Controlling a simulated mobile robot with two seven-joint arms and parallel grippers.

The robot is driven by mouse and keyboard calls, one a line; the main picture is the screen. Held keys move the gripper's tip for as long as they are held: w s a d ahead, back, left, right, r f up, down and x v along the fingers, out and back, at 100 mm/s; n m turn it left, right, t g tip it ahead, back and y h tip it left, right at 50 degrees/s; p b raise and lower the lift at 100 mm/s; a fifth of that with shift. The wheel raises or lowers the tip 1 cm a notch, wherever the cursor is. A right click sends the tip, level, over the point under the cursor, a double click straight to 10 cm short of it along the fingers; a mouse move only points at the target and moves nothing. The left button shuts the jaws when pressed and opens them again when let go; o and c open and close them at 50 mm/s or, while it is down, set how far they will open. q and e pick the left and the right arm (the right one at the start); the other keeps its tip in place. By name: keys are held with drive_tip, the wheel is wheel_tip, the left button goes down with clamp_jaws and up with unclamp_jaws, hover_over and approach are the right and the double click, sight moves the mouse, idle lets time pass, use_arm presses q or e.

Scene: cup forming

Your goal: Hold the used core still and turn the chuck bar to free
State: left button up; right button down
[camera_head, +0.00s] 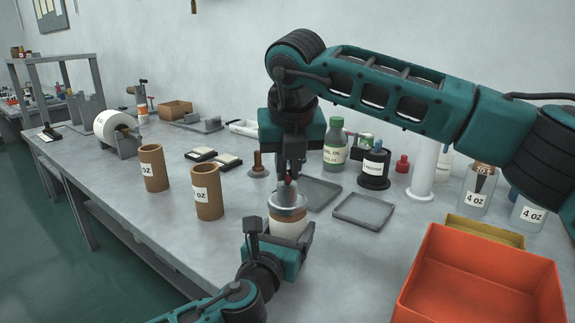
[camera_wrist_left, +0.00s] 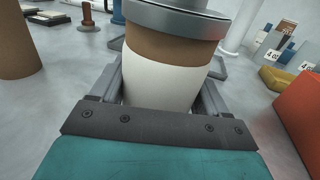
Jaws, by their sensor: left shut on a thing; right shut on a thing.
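The used core (camera_head: 287,227), a brown tube with a white band, stands upright on the table in the head view. It fills the middle of the left wrist view (camera_wrist_left: 165,80). A grey metal chuck (camera_head: 288,201) caps its top. My left gripper (camera_head: 286,238) is shut around the core's lower part, one finger on each side. My right gripper (camera_head: 289,174) points down from above and is shut at the chuck's top. A small red part shows at its fingertips; the chuck bar is mostly hidden there.
Two brown cores (camera_head: 207,192) (camera_head: 153,168) stand to the left. Two grey trays (camera_head: 363,209) (camera_head: 318,192) lie to the right, with a green bottle (camera_head: 335,146) and a black pot behind. An orange bin (camera_head: 480,285) and a yellow bin (camera_head: 484,231) are at the right front.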

use_arm(q)
drive_tip(key=shift+f, duration=0.1)
use_arm(e)
drive_tip(key=c, duration=1.1)
unclamp_jaws()
drive_tip(key=shift+c, duration=0.2)
drive_tip(key=v, duration=1.2)
use_arm(q)
drive_tip(key=o, duration=1.1)
